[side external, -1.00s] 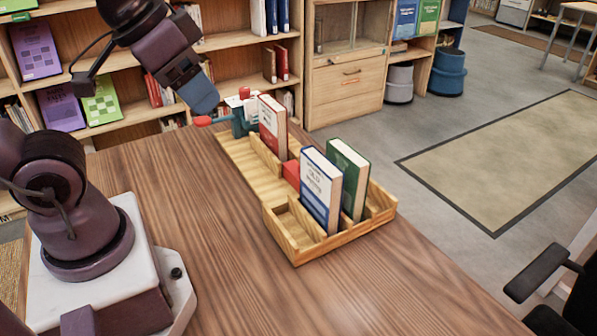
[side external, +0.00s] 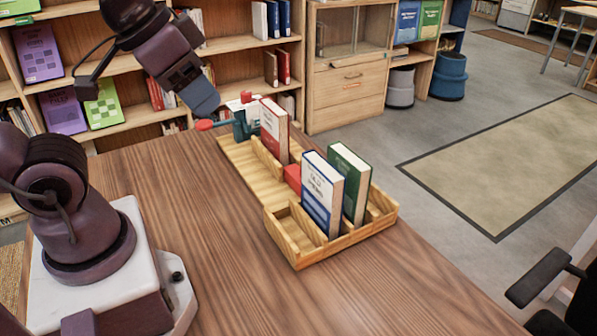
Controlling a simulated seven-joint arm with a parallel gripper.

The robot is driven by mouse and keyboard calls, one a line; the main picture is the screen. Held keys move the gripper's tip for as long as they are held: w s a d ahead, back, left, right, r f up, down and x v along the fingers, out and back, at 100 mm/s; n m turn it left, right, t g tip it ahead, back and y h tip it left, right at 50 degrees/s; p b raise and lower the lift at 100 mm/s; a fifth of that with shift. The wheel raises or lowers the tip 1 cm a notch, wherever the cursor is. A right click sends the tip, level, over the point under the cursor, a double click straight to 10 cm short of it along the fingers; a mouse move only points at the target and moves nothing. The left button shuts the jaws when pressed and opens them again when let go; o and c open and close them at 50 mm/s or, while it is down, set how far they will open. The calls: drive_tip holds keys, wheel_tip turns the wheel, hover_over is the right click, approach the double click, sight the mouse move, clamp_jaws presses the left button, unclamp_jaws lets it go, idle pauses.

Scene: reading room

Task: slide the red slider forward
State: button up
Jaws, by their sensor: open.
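A red block (side external: 292,178), which looks like the red slider, sits low in the light wooden rack (side external: 330,251). It is between the red book (side external: 272,130) and the blue-and-white book (side external: 321,195), which hides part of it. My arm reaches in from the upper left, and my gripper (side external: 226,112) is at the far end of the rack, well apart from the red block. It is open, with nothing seen in it. Teal, white and red parts show there; I cannot tell clearly which belong to my gripper.
A green book (side external: 348,181) stands upright beside the blue-and-white one. The wooden table (side external: 180,220) is clear left of and in front of the rack. Bookshelves (side external: 135,115) and a cabinet (side external: 349,88) stand behind. A chair (side external: 548,285) is at the lower right.

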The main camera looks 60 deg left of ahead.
drive_tip(key=w+f+g, duration=0.1)
drive_tip(key=f, duration=0.1)
drive_tip(key=m+g, duration=0.5)
hover_over(298, 175)
drive_tip(key=d, duration=0.2)
wheel_tip(298, 175, down, 13)
drive_tip(key=f, duration=1.2)
drive_tip(key=shift+w+d+f, duration=0.1)
drive_tip(key=shift+d+f, duration=0.1)
drive_tip(key=shift+f, duration=0.15)
